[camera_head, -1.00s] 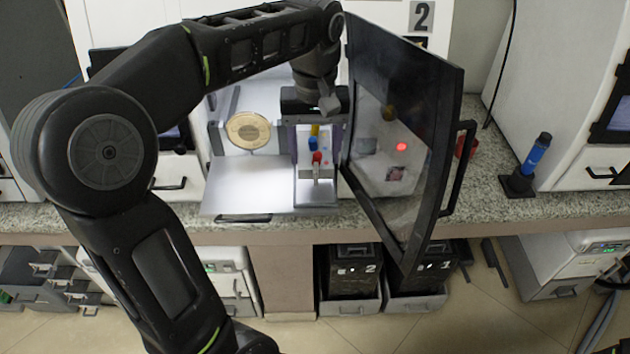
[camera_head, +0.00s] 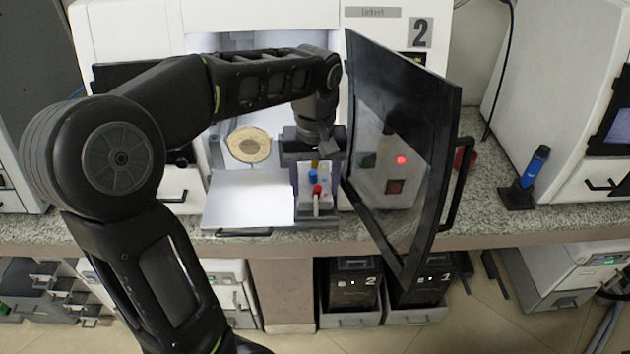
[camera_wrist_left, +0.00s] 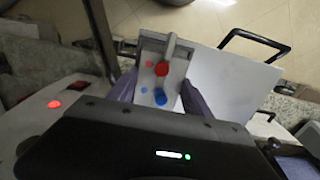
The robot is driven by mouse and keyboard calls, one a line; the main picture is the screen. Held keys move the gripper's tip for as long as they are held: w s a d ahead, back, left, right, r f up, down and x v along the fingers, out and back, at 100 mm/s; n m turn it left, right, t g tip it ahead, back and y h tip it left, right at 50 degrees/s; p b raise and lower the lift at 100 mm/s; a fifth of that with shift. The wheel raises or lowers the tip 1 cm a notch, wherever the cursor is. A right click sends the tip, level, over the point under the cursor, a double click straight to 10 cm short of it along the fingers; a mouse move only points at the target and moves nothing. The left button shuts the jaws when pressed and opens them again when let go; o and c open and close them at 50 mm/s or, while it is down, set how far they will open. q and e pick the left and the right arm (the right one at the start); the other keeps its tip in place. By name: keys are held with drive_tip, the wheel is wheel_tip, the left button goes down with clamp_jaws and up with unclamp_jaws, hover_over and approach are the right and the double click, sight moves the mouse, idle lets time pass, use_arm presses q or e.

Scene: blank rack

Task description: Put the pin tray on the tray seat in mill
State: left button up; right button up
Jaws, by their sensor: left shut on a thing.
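The pin tray (camera_head: 326,196) is a small pale tray with yellow, blue and red pins and an upright grey handle at its front. My left gripper (camera_head: 316,180) is shut on it, a purple finger along each side. In the left wrist view the pin tray (camera_wrist_left: 150,58) sits between the purple fingers (camera_wrist_left: 160,97). The mill (camera_head: 225,16) stands open, and the tray is at the right of its opening, above a grey block (camera_head: 318,222). I cannot tell whether tray and block touch. The tray seat is not clearly visible, perhaps hidden below the tray. My right gripper is out of view.
The mill's open dark door (camera_head: 420,130) stands close to the right of my gripper. A tan disc (camera_head: 249,145) and a white flat panel (camera_head: 245,196) lie to its left. A blue tube in a black stand (camera_head: 518,192) is farther right on the granite counter.

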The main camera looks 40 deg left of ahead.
use_arm(q)
drive_tip(key=shift+f+b, duration=0.45)
drive_tip(key=shift+f, duration=0.15)
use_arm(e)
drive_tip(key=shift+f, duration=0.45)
use_arm(q)
drive_tip(key=o, duration=1.5)
drive_tip(key=shift+r, duration=0.1)
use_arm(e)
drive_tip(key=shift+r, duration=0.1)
